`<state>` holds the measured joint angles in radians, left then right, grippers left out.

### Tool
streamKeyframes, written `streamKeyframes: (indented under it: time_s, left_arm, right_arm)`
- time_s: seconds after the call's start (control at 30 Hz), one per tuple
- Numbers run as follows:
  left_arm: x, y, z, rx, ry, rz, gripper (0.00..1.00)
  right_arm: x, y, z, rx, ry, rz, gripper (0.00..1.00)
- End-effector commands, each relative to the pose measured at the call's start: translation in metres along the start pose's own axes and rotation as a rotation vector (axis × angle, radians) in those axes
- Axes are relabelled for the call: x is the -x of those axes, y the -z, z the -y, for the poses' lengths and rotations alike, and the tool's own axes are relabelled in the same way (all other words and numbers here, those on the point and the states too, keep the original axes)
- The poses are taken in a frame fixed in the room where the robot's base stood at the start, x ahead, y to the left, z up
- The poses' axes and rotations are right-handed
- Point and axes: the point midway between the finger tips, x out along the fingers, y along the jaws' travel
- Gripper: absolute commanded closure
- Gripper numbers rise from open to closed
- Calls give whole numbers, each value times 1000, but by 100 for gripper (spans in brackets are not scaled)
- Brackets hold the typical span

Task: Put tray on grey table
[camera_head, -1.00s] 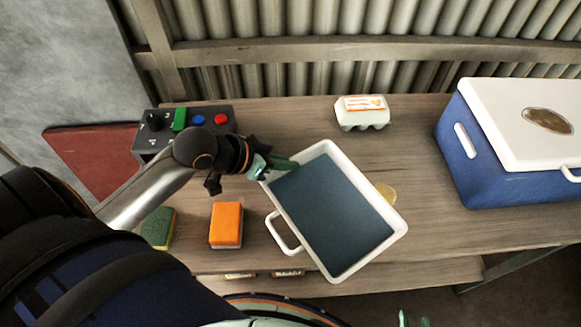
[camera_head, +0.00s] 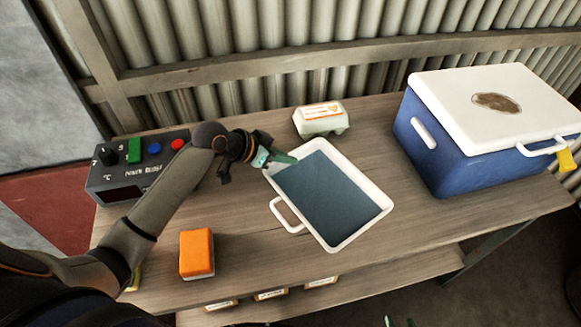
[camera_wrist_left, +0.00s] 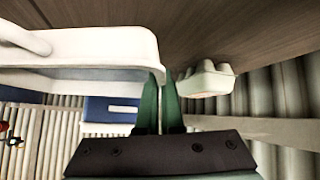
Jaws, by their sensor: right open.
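The white tray (camera_head: 373,176) with a dark blue-grey inside and white end handles is over the wooden table (camera_head: 440,215) in the head view. Whether it touches the table is unclear. My left gripper (camera_head: 277,160) is at the tray's upper left corner. In the left wrist view its two green fingers (camera_wrist_left: 160,92) are close together at the rim of the tray (camera_wrist_left: 75,45), shut on it. My right gripper (camera_head: 399,321) shows only its green fingertips at the bottom edge. No separate grey table can be made out.
A pale egg carton (camera_head: 321,119) stands just behind the tray. A blue cooler with a white lid (camera_head: 455,150) is at the right. A control box (camera_head: 125,178) and an orange sponge (camera_head: 197,253) are at the left. A lower shelf (camera_head: 390,275) holds small labelled items.

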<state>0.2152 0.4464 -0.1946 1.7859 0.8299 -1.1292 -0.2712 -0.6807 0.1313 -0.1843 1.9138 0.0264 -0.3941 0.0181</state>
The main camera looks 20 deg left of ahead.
Motion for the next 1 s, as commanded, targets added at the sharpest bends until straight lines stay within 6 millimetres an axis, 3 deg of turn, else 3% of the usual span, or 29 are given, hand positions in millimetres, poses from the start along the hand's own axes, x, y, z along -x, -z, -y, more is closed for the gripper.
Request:
streamKeyframes:
  time_s: [0.1,0.33,0.5,0.9,1.0]
  left_arm:
    - [-16,-2,5,1,0,-2,100]
    - [-34,-5,9,2,-1,-2,100]
    - [-48,-24,12,3,-1,0,100]
    - [-52,-28,13,0,1,-1,100]
    - [-52,-28,13,0,1,0,86]
  right_arm:
    - [-2,-2,0,0,0,0,50]
    - [-4,-4,0,0,0,-1,50]
    - [-4,-4,0,0,0,-2,50]
    - [-6,-4,-1,0,0,-2,50]
    - [-5,-4,-1,0,0,-2,50]
